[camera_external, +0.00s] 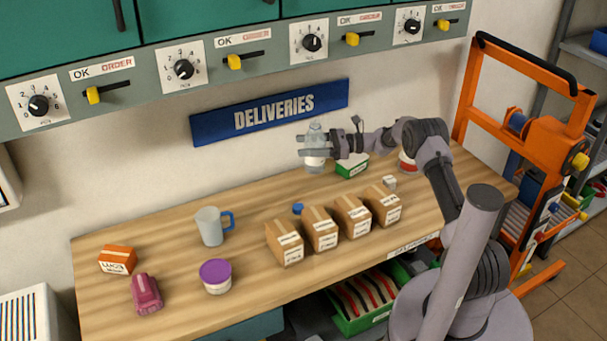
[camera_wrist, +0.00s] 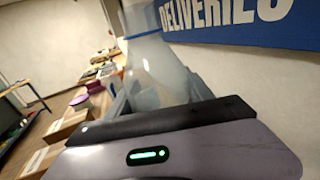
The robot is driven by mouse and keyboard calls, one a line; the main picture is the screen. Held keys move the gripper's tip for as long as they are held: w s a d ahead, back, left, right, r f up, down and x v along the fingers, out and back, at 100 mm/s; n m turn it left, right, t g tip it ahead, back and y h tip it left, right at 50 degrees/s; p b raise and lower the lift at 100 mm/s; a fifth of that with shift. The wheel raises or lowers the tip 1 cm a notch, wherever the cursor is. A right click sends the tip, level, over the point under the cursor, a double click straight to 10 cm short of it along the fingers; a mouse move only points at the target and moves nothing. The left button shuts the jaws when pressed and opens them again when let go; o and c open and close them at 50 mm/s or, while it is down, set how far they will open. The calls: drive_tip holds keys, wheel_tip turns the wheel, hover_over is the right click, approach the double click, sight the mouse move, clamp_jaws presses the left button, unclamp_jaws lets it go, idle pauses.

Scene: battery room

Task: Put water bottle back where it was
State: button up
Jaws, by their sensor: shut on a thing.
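The water bottle (camera_external: 315,131) is clear and upright, with a white lower part. My gripper (camera_external: 313,151) is shut around its middle, near the back wall and below the DELIVERIES sign. The bottle's bottom shows against the wall at the table's back edge, so it appears held above the wooden table (camera_external: 165,240). In the wrist view the translucent bottle (camera_wrist: 153,62) stands just beyond my gripper's dark edge, slightly tilted in the picture. Its lower part and the fingertips are hidden there.
A green-and-white box (camera_external: 352,166) and a red-and-white tub (camera_external: 407,162) stand right of the bottle. Several cardboard boxes (camera_external: 320,232) line the front, with a small blue item (camera_external: 297,208) behind. The table's back middle is clear.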

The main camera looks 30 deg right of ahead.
sight(306, 164)
wheel_tip(306, 164, down, 8)
drive_tip(key=shift+r+b, duration=0.15)
drive_tip(key=shift+b, duration=1.05)
drive_tip(key=shift+r, duration=0.15)
drive_tip(key=o, duration=1.7)
drive_tip(key=shift+f, duration=0.2)
drive_tip(key=shift+o, duration=0.2)
drive_tip(key=shift+r, duration=0.3)
drive_tip(key=p+v, duration=0.2)
drive_tip(key=v, duration=1)
drive_tip(key=shift+f+p, duration=0.15)
drive_tip(key=shift+p, duration=0.2)
